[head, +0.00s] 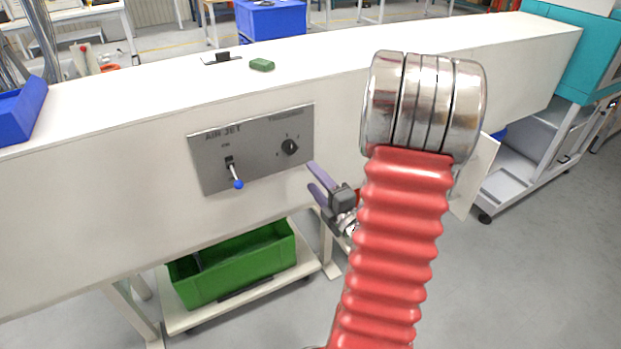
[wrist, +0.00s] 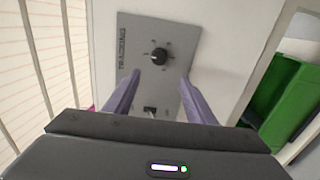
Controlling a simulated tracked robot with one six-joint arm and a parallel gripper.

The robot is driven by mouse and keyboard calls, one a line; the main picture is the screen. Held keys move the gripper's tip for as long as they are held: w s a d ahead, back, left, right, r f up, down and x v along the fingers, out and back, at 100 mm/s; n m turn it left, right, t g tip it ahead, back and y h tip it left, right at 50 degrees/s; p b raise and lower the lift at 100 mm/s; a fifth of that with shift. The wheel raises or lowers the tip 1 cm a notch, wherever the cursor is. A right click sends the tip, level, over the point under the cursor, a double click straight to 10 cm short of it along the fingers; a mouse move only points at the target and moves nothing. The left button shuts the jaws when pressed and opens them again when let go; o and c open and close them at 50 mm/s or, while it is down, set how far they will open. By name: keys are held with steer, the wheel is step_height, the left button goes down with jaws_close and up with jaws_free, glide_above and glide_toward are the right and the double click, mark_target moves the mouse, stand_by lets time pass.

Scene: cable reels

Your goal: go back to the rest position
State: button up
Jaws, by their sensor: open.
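My gripper (head: 313,179) is open and empty in front of the white bench's side, just right of and below the grey control panel (head: 215,167). Its two purple fingers also show in the wrist view (wrist: 155,92), spread apart with the panel (wrist: 185,40) behind them. The panel has a blue-tipped toggle lever (head: 235,176) under the words AIR JET and a black rotary knob (head: 290,147) on its right. The knob (wrist: 159,56) lies beyond the fingertips in the wrist view, with nothing between the fingers. My red ribbed arm covers part of the bench in the head view.
A green crate (head: 240,262) stands on a low white trolley below the bench (head: 120,115). A small green block (head: 262,64) and a dark item lie on the bench top. A blue bin (head: 20,112) is at the left end. Grey floor is open at the lower right.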

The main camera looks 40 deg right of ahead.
stand_by(0.3)
steer(key=s+d+f+m+g, duration=0.2)
steer(key=s+f+m+g, duration=0.25)
steer(key=f+m, duration=0.2)
steer(key=s+d+f+m+g, duration=0.1)
steer(key=s+f+m+g, duration=0.35)
steer(key=f+g, duration=0.2)
steer(key=a+r+m+y, duration=0.1)
steer(key=a+r, duration=0.6)
steer(key=a, duration=0.5)
steer(key=s+a+r+m+y, duration=0.1)
steer(key=a+r+y, duration=0.1)
steer(key=a+r, duration=0.6)
steer(key=s+a+r+m+y, duration=0.1)
steer(key=a+r, duration=0.7)
steer(key=a, duration=0.8)
steer(key=shift+s+a+m+g+y, duration=0.15)
steer(key=shift+s+m+g+y, duration=0.1)
steer(key=shift+m+g+y, duration=0.2)
